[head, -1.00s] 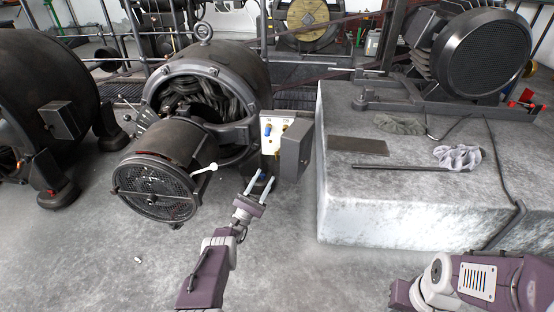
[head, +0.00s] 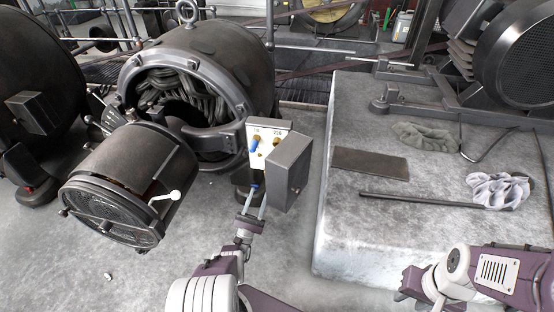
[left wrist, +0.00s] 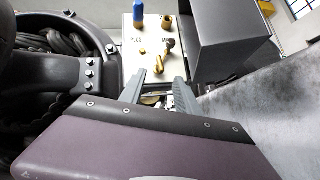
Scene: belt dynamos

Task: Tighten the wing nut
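A white terminal plate (head: 262,150), marked PLUS in the left wrist view (left wrist: 122,30), stands on the dynamo's side. It carries a blue-capped post (left wrist: 138,14) on the left and a brass post (left wrist: 167,22) on the right. Below the right post is a darker knob-like piece (left wrist: 168,45), perhaps the wing nut; its wings are too small to make out. My left gripper (head: 259,188) is open and empty just below the plate; its fingers (left wrist: 160,80) stand apart in the left wrist view.
An open grey box cover (head: 289,170) stands right beside the plate. The dynamo (head: 205,75) and its mesh-ended drum (head: 125,190) are to the left. A concrete block (head: 345,225) at right bears a dark plate (head: 370,162), a rod and a rag (head: 497,190).

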